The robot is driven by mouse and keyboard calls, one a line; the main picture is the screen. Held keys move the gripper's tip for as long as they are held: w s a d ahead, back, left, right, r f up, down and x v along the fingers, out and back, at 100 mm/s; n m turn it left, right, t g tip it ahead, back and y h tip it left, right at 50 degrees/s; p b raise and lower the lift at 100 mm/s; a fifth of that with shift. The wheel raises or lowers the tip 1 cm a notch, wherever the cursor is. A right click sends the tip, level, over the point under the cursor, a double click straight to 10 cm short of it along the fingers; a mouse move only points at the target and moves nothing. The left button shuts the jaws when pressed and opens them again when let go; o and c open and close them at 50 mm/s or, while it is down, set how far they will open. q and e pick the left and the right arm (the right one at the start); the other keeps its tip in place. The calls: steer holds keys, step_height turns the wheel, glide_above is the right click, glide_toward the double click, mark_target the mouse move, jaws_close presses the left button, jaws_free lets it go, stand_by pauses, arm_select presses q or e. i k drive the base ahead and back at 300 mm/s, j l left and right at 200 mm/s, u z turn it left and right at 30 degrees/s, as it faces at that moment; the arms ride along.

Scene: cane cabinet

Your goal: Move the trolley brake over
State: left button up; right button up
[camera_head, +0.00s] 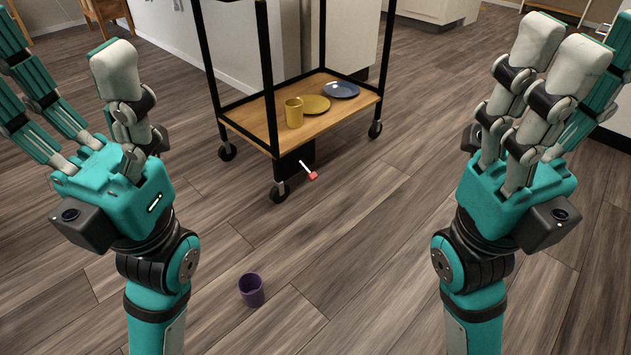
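The trolley (268,110) has a black frame, a wooden lower shelf and dark castors, and stands on the floor at the upper middle. Its brake is a small lever (308,170) with a pale rod and a red end, sticking out low at the trolley's near side and pointing down to the right. My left gripper (66,55) is raised at the left with its fingers spread, empty. My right gripper (577,55) is raised at the right, fingers pointing up and apart, empty. Both grippers are well away from the brake.
A yellow cup (294,113), a yellow plate (314,104) and a blue plate (341,90) are on the shelf. White cabinets stand behind. The wooden floor between my arms is otherwise clear.

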mark_target(313, 175)
steer(key=i, duration=1.1)
steer(key=i+l, duration=0.4)
